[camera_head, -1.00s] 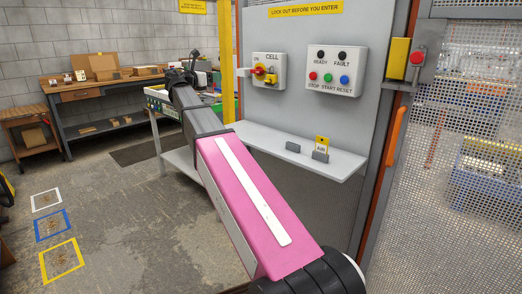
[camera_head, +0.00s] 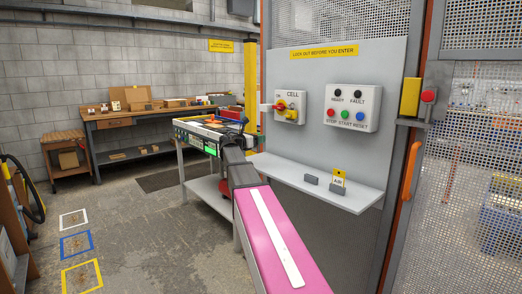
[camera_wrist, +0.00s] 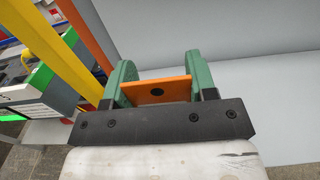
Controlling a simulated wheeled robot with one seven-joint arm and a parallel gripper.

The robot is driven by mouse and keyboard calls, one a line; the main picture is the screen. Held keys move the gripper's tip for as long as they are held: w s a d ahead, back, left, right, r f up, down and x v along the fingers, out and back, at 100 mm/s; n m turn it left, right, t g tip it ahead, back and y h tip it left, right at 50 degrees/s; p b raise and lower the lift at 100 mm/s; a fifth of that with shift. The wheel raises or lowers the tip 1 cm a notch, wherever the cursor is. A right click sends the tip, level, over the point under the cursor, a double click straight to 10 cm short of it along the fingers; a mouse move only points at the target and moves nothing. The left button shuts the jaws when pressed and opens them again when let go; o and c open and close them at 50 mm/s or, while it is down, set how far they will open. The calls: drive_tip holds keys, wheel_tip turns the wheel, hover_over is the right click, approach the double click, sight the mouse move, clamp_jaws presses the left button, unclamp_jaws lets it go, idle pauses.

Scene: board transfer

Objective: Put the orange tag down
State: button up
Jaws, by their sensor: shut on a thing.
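The orange tag (camera_wrist: 145,91), a flat plate with a dark round hole, is between the green fingers of my gripper (camera_wrist: 158,82) in the wrist view. The gripper is shut on it. A pale grey surface lies beyond the fingers. In the head view my arm reaches toward the near right corner of the side table (camera_head: 196,137); its far end is small there and I cannot make out the tag. A grey shelf (camera_head: 290,180) under the control panel carries two small dark holders, one with a yellow tag (camera_head: 339,178) marked AIR.
The upright panel (camera_head: 330,70) has a cell switch box (camera_head: 289,104) and a button box (camera_head: 352,108). A mesh fence with an orange handle (camera_head: 412,163) stands at the right. A workbench (camera_head: 140,122) is at the back. Floor at the left is mostly clear, with taped squares.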

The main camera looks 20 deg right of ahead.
drive_tip(key=shift+w+d+f, duration=0.1)
drive_tip(key=shift+d+f, duration=0.2)
drive_tip(key=shift+f, duration=0.55)
drive_tip(key=shift+w+d+f, duration=0.1)
drive_tip(key=shift+d+f, duration=0.2)
drive_tip(key=shift+f, duration=0.55)
drive_tip(key=shift+w+d+f, duration=0.1)
drive_tip(key=shift+d+f, duration=0.2)
drive_tip(key=shift+f, duration=0.55)
drive_tip(key=o, duration=0.8)
drive_tip(key=shift+f, duration=0.15)
